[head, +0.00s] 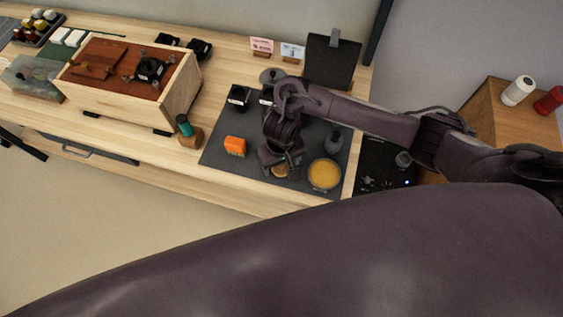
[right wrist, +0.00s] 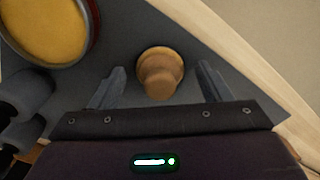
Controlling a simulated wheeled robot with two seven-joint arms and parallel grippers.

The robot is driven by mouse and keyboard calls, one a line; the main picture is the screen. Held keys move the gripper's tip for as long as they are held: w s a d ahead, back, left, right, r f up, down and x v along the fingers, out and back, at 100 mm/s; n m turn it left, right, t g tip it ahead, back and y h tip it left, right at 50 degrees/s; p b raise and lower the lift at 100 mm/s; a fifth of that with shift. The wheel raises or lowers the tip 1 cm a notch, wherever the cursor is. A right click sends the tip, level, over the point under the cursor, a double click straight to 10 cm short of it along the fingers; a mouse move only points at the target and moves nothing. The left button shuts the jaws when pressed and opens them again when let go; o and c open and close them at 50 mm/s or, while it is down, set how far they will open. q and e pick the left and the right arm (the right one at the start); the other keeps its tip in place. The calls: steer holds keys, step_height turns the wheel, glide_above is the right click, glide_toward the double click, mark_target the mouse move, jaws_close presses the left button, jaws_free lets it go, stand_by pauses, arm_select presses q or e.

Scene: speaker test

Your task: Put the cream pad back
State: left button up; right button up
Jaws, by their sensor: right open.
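My right gripper (head: 279,164) is low over the dark mat (head: 216,157), with its fingers apart. In the head view, part of this tan piece (head: 279,172) shows below the gripper; the arm hides the rest. I cannot tell for sure whether it is the cream pad. A round dish with a yellow fill (head: 324,174) stands just right of the gripper. My left gripper is not in view.
An orange block (head: 235,146) sits left of the gripper on the mat. A dark grey bottle-like thing (head: 333,141) and small black boxes (head: 238,97) stand nearby. A wooden box (head: 127,96) and a teal-topped piece (head: 186,128) are further left. A black panel (head: 384,163) lies to the right.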

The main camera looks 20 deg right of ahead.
step_height(320, 180, up, 12)
steer(key=p, duration=0.7)
steer(key=shift+f, duration=0.1)
